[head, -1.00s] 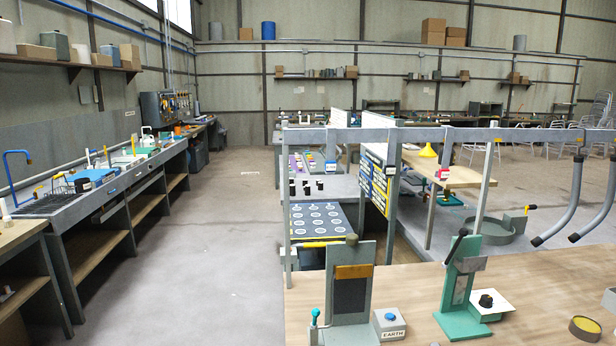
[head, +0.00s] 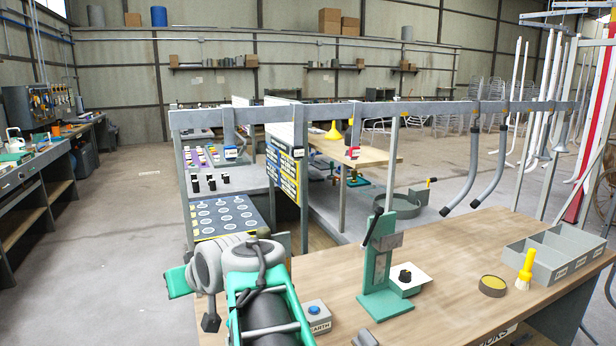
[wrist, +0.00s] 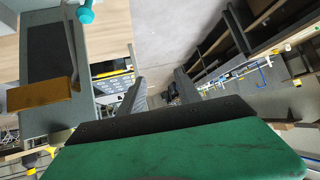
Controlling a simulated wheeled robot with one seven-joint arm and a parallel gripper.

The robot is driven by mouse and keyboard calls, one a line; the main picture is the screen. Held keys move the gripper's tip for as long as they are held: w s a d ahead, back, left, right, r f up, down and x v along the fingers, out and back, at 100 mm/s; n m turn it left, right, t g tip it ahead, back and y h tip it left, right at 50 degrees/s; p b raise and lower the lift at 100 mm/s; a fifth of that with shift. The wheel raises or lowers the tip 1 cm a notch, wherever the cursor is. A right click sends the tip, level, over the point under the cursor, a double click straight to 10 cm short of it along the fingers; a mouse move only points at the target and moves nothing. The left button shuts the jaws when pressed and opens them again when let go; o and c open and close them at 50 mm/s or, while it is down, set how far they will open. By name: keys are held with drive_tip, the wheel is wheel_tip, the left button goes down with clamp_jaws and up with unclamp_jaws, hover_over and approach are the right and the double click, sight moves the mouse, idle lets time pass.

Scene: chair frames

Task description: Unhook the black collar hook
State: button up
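Two curved grey hooks, the left (head: 466,180) and the right (head: 493,165), hang from the long grey rail (head: 390,110) in the head view. Both have dark lower ends. Neither hook is recognisable in the wrist view. In the head view my arm is low at the front, left of the hooks and well apart from them. The fingers are not clear there.
A wooden bench (head: 440,290) spans the front right. On it stand a green lever stand (head: 378,275), a round dish (head: 493,285), a yellow brush (head: 525,270) and a grey divided tray (head: 560,250). A grey upright stand (wrist: 50,60) is close to my gripper's left. Open floor (head: 120,270) is at left.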

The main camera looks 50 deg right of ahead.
drive_tip(key=s+d+r+m+t+h+b, duration=0.25)
drive_tip(key=d+r, duration=0.65)
drive_tip(key=d, duration=0.5)
drive_tip(key=t+h+b, duration=0.1)
drive_tip(key=t+h, duration=0.2)
drive_tip(key=h, duration=0.2)
approach(299, 153)
drive_tip(key=shift+w+d, duration=0.3)
drive_tip(key=shift+w, duration=0.05)
drive_tip(key=p+x, duration=0.5)
drive_tip(key=x, duration=0.3)
drive_tip(key=shift+c, duration=0.2)
drive_tip(key=shift+s+a, duration=0.1)
clamp_jaws()
